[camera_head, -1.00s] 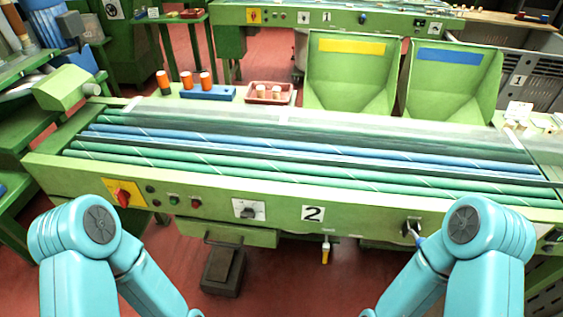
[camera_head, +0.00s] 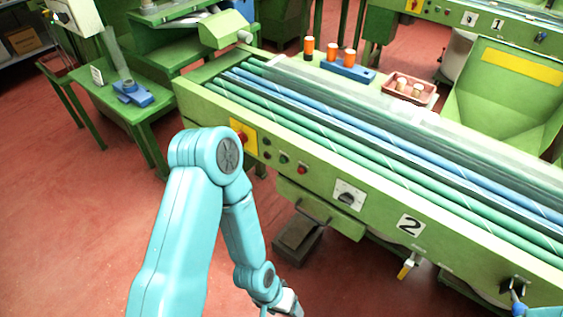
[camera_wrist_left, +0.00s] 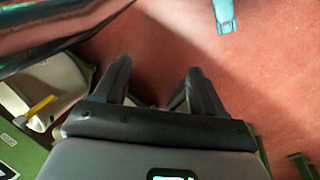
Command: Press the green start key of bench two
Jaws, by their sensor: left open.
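Bench two (camera_head: 235,118) is green and bears a white plate with a black "2" (camera_head: 411,225). The small green start key (camera_head: 284,159) is on its front panel, left of a red button (camera_head: 302,170) and right of dark buttons (camera_head: 267,155). My left gripper (camera_head: 287,306) is low in front of the bench, below and apart from the key, partly cut off at the bottom edge. In the left wrist view its two dark fingers (camera_wrist_left: 156,88) are spread over red floor with nothing between them. The key is not visible in that view. My right gripper is not in view.
A red rotary switch on a yellow plate (camera_head: 243,137) is left of the keys; a grey selector (camera_head: 347,196) is to the right. A dark pedal box (camera_head: 297,238) stands under the bench. Red floor is clear at left.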

